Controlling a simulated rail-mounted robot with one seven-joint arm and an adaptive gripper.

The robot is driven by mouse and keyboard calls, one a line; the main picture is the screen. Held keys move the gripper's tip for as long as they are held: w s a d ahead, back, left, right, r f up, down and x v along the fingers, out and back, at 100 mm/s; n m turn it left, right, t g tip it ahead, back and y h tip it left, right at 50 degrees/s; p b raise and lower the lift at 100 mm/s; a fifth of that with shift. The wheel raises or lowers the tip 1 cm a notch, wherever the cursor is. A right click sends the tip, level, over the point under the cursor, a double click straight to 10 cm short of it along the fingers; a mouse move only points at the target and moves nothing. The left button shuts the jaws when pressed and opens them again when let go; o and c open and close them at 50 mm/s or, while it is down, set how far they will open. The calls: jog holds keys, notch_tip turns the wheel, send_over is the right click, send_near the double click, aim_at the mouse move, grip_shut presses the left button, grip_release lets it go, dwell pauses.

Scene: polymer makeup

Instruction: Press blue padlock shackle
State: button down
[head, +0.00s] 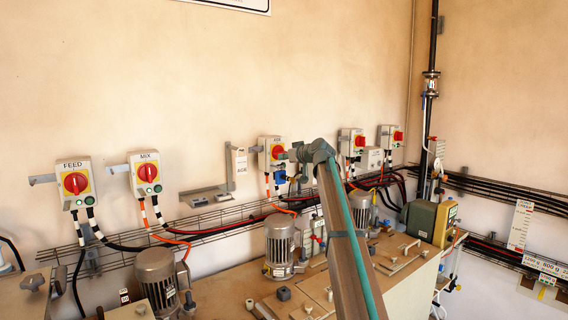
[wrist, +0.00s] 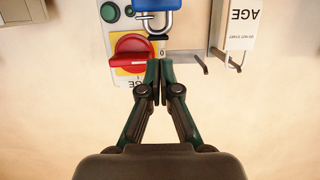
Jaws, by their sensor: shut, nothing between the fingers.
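The blue padlock (wrist: 155,5) is at the top of the wrist view, cut off by the frame edge. Its silver shackle (wrist: 170,24) loops downward in that picture, beside the red rotary handle (wrist: 131,50) of a switch box. In the head view the blue padlock (head: 280,177) hangs at the lower right of the middle switch box (head: 267,143). My gripper (wrist: 154,65) is shut and empty, its tips just below the shackle in the wrist picture. I cannot tell whether they touch anything. In the head view my arm hides most of the gripper.
Other switch boxes, FEED (head: 75,183) and MIX (head: 146,173), are on the wall. Cables and a wire tray (head: 210,222) run below, above several motors (head: 280,243).

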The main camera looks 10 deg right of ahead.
notch_tip(320, 180, up, 2)
jog(key=shift+r, duration=0.1)
jog(key=b+v, duration=0.3)
jog(key=v, duration=0.7)
